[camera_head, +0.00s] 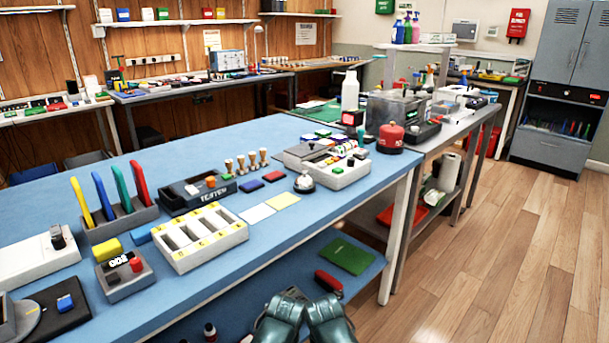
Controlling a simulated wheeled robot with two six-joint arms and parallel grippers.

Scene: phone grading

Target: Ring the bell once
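A small silver bell (304,183) with a domed top stands upright on the blue table (130,170), near its right front edge. It is just in front of a white box with coloured knobs (333,168). Nothing touches the bell's top. Two dark green rounded parts, apparently of my own arms, show at the bottom edge, well below and in front of the bell. No gripper fingers show in this view.
A yellow card (283,201) lies left of the bell. Wooden-topped stamps (252,160) stand behind left, and a red round canister (391,138) stands behind right. A white divided tray (200,238) sits farther left. Open wooden floor lies to the right.

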